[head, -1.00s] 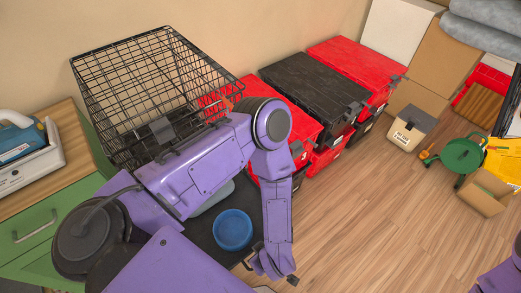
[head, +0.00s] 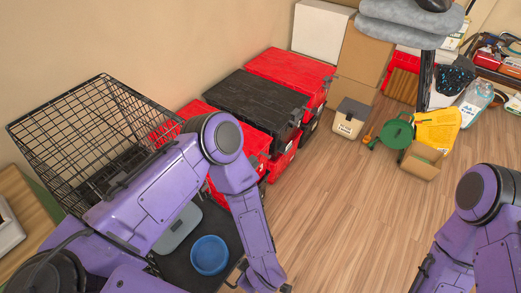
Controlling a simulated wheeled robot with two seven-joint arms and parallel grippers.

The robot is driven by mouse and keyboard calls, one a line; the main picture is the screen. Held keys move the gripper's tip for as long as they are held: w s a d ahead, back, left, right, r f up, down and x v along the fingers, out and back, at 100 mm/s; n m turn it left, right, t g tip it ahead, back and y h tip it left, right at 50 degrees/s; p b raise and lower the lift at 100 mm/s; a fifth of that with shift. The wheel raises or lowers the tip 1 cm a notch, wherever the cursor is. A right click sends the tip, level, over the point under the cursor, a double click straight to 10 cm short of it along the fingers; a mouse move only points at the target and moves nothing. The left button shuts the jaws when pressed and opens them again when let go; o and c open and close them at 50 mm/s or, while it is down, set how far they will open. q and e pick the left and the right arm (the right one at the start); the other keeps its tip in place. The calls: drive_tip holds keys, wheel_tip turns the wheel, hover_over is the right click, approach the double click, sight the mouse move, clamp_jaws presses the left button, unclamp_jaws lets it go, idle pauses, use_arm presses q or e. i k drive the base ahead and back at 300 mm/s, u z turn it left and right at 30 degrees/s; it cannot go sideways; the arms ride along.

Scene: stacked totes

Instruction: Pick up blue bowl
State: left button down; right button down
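The blue bowl (head: 209,255) sits upright on a dark flat surface (head: 185,268) at the lower left of the head view. My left arm reaches over from the left, and its gripper (head: 258,286) is just right of the bowl near the bottom edge, apart from it in the picture. The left fingers are small and partly cut off, so their opening is unclear. My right arm stands at the right edge; its gripper is not clearly visible there. No hand is around the bowl.
A black wire crate (head: 82,130) stands left behind my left arm. Red totes (head: 290,75) and a black-lidded tote (head: 258,100) are stacked behind. A grey object (head: 178,228) lies beside the bowl. Wood floor (head: 340,220) is clear between my arms.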

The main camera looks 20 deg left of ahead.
sight(209, 255)
drive_tip(key=k, duration=1)
